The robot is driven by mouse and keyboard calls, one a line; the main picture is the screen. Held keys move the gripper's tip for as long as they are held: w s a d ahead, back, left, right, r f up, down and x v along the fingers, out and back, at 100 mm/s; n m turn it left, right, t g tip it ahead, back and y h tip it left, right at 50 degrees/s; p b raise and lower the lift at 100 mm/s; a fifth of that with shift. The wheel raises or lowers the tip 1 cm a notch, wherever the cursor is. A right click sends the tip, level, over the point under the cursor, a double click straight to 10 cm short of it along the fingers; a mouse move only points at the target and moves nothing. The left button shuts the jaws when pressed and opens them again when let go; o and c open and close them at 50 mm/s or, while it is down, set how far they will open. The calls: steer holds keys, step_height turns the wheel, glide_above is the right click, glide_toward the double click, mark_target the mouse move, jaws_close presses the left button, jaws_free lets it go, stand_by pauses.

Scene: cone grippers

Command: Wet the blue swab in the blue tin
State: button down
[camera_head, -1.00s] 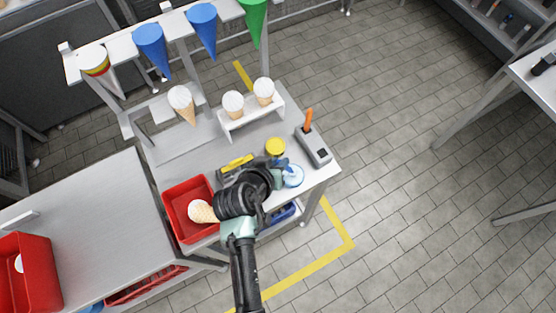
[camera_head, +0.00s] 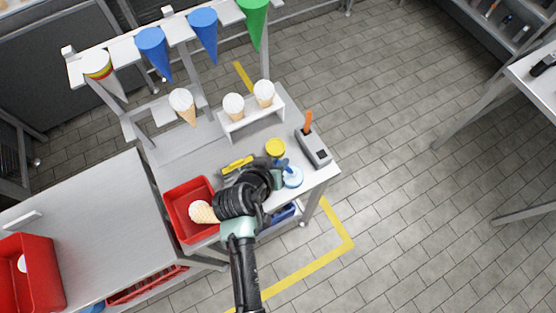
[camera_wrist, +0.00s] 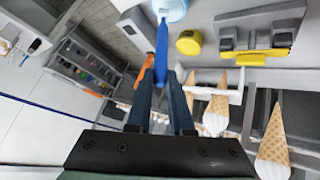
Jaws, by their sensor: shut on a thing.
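The blue swab (camera_wrist: 162,47) is held between the fingers of my gripper (camera_wrist: 160,78), which is shut on it. Its far end overlaps the edge of the light-blue tin (camera_wrist: 170,9) in the wrist view; I cannot tell whether it touches the contents. In the head view the blue tin (camera_head: 293,178) stands near the table's front right edge, with my gripper (camera_head: 278,178) just left of it. A bit of blue shows above the tin there. My wrist hides most of the gripper in the head view.
A yellow tin (camera_head: 275,147) stands just behind the blue tin. A grey device with an orange handle (camera_head: 314,148) is to the right. A red bin (camera_head: 181,189) holding a cone is left. Cones in a white rack (camera_head: 250,118) stand behind.

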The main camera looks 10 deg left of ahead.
steer(key=shift+r+p, duration=2.4)
steer(key=shift+r, duration=0.65)
steer(key=shift+f, duration=0.1)
